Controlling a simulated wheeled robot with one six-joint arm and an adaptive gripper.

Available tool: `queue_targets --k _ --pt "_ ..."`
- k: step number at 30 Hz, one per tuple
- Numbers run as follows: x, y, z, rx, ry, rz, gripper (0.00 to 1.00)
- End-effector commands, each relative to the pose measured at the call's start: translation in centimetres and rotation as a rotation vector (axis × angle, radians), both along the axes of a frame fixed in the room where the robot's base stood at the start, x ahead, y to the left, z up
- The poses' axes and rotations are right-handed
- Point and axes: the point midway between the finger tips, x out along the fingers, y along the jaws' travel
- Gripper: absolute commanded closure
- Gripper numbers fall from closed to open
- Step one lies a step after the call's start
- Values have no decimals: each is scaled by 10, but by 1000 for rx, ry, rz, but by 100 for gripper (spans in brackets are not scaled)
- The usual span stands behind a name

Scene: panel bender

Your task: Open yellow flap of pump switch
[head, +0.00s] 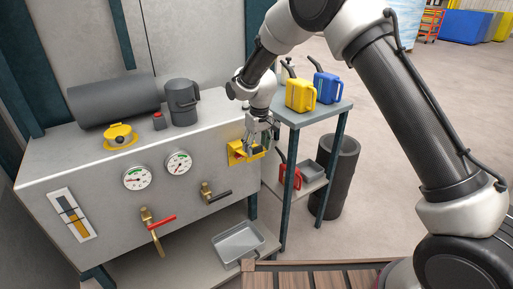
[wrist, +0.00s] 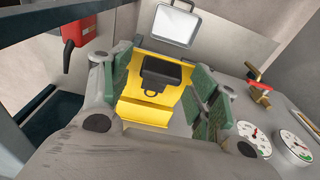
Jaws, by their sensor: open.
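The pump switch (head: 237,153) is a yellow housing with a dark part at the right end of the machine's front panel. In the wrist view its yellow body (wrist: 147,112) fills the middle, with a black block and small black loop (wrist: 160,76) on it. I cannot tell clearly which yellow part is the flap or how far it stands open. My gripper (head: 262,132) is at the switch. In the wrist view my gripper (wrist: 160,63) is open, its green-padded fingers on either side of the yellow body. Contact cannot be made out.
Two gauges (head: 137,177) and a red-handled valve (head: 157,230) are on the panel; a black-handled valve (head: 210,193) sits below the switch. A side shelf (head: 318,113) with yellow and blue cans stands close right. A grey tray (head: 238,243) lies below.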

Motion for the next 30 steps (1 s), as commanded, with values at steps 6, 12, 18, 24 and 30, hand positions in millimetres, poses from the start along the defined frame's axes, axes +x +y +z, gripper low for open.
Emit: queue_targets --k 6,12,18,24,30 --pt "-3 -2 48 3 -4 0 39" --pt "-6 -4 88 3 -5 0 39" --pt "-8 -5 107 2 -3 1 39" --pt "-8 -5 109 2 -3 1 39" --pt "-8 -5 109 2 -3 1 39"
